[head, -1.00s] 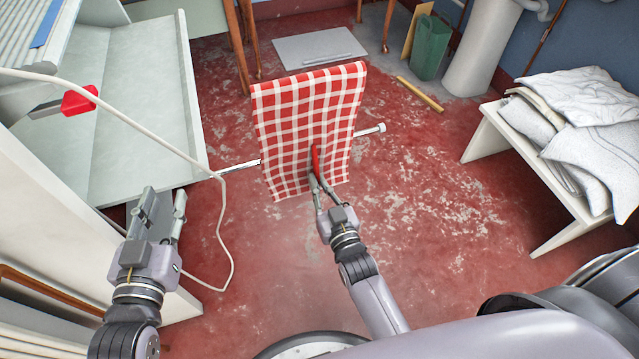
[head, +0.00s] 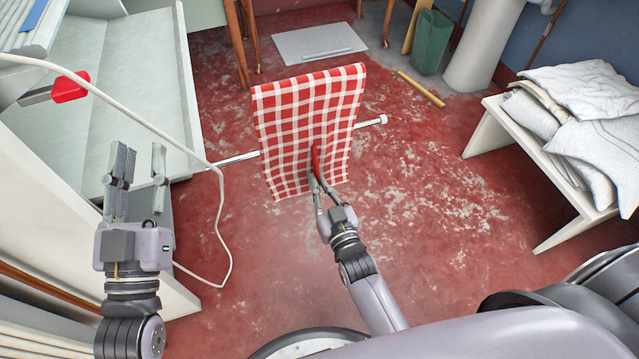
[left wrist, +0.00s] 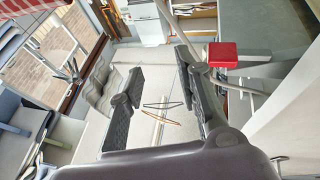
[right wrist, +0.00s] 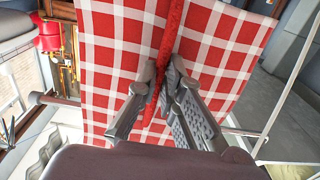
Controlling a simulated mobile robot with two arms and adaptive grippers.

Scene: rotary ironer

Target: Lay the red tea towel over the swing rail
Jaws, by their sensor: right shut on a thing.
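The red and white checked tea towel (head: 308,115) hangs in front of the swing rail (head: 370,124), which shows at both sides of it. Its upper edge stands above the rail's line; whether it touches the rail I cannot tell. My right gripper (head: 315,180) is shut on a pinched fold of the towel near its lower part. In the right wrist view the fold (right wrist: 172,40) runs between the fingers (right wrist: 165,85). My left gripper (head: 139,170) is open and empty at the left, beside the ironer; its fingers also show spread in the left wrist view (left wrist: 163,100).
A white cable (head: 222,215) loops between my left gripper and the towel. A red knob (head: 71,87) sticks out on the ironer (head: 130,85) at left. A white bench (head: 490,125) with folded linen (head: 590,120) stands at right.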

